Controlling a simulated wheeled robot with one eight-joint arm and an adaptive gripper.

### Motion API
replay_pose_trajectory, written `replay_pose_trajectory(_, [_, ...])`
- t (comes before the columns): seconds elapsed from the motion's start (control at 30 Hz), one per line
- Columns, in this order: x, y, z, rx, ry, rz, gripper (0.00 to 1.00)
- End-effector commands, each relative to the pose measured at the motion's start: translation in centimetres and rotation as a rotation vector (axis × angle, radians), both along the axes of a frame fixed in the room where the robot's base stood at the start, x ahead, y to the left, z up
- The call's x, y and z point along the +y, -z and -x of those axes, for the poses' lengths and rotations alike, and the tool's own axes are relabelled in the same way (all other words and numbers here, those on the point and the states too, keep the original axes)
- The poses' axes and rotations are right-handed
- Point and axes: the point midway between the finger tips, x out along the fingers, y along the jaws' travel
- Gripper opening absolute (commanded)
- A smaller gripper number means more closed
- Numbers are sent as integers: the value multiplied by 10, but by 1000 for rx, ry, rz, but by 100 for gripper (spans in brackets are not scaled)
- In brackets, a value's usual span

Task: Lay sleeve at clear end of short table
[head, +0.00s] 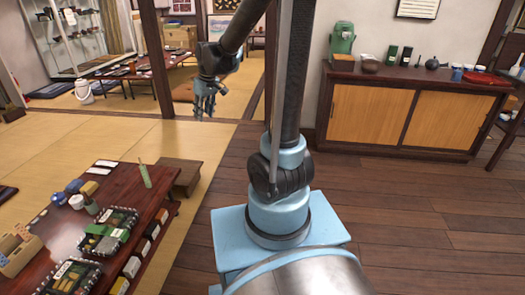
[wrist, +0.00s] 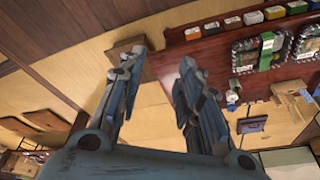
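My gripper (head: 205,108) hangs in the air beyond the near low table, fingers down. In the wrist view my gripper (wrist: 158,62) has its fingers spread, with nothing held between them. The dark red low table (head: 128,180) is at the lower left of the head view; its dark red top (wrist: 165,68) also shows in the wrist view. Flat white slips (head: 100,167) lie near its far edge, and a slim green item (head: 145,175) stands tilted near its far right corner. I cannot tell which item is the sleeve. Another low table (head: 150,68) stands farther back.
Bento boxes (head: 108,230), cups (head: 76,201) and several small boxes crowd the near table. A small wooden stool (head: 182,173) adjoins its far right end. A cabinet (head: 400,115) stands at the right. Open tatami (head: 190,140) lies below my gripper, near a wooden post (head: 157,60).

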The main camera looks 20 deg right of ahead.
Motion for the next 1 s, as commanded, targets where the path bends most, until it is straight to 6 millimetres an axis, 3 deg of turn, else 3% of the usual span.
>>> replay_pose_trajectory(0.2, [-46, -14, 49, 14, 106, 10, 32])
replay_pose_trajectory(0.47, [-92, -18, 109, 30, 229, 23, 32])
replay_pose_trajectory(0.77, [-133, -5, 179, 48, 371, 38, 32])
replay_pose_trajectory(1.0, [-157, 16, 231, 63, 486, 46, 32])
